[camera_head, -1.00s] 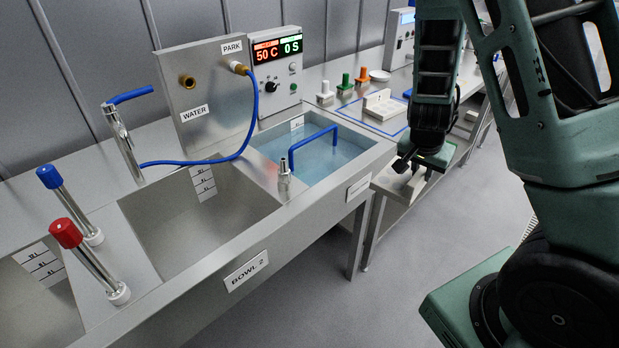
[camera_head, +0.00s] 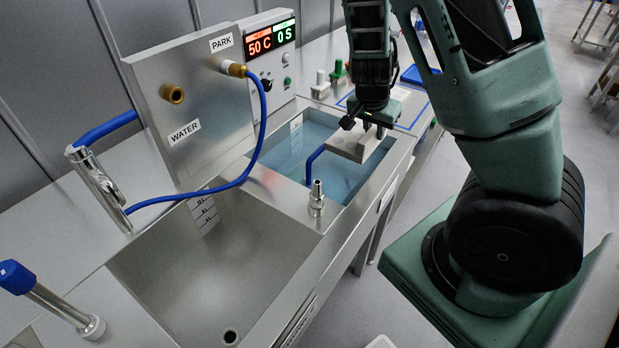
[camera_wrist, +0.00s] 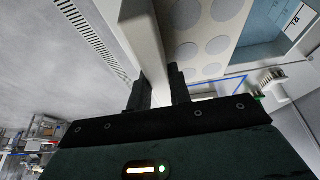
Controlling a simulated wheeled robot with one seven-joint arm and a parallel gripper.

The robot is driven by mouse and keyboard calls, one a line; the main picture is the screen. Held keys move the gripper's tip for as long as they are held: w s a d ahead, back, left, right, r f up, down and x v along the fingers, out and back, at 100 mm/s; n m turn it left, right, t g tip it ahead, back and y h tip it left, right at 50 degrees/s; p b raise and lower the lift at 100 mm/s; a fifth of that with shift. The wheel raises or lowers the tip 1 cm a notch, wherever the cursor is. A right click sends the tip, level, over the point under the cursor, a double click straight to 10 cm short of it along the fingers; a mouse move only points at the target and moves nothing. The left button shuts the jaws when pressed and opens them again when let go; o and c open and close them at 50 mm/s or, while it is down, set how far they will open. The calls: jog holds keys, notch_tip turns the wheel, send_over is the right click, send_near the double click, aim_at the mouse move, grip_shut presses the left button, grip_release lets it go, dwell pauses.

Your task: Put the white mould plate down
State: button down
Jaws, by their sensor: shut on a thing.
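The white mould plate (camera_head: 352,144) hangs below my gripper (camera_head: 372,126) in the head view. It appears in front of the water bath's far right part, and I cannot tell its height above the rim. In the wrist view my gripper (camera_wrist: 160,88) is shut on the plate's raised rib. The plate's face with round marks (camera_wrist: 203,38) shows to the right of the fingers. The plate's underside is hidden.
The blue-water bath (camera_head: 298,150) has a blue bar partly hidden by the plate. Nearer are an empty steel basin (camera_head: 215,270), a metal nozzle (camera_head: 317,200) and a looping blue hose (camera_head: 262,130). A blue-outlined area (camera_head: 414,112) lies beyond my gripper.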

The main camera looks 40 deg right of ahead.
jog(key=shift+w+a+f, duration=0.1)
jog(key=shift+w, duration=0.25)
jog(key=w+a+f+b, duration=0.1)
jog(key=w+f, duration=0.3)
jog(key=f, duration=1)
jog(key=shift+a+f, duration=0.25)
jog(key=shift+f, duration=0.1)
jog(key=shift+f, duration=0.1)
jog(key=shift+f+b, duration=0.5)
jog(key=c, duration=1.3)
grip_release()
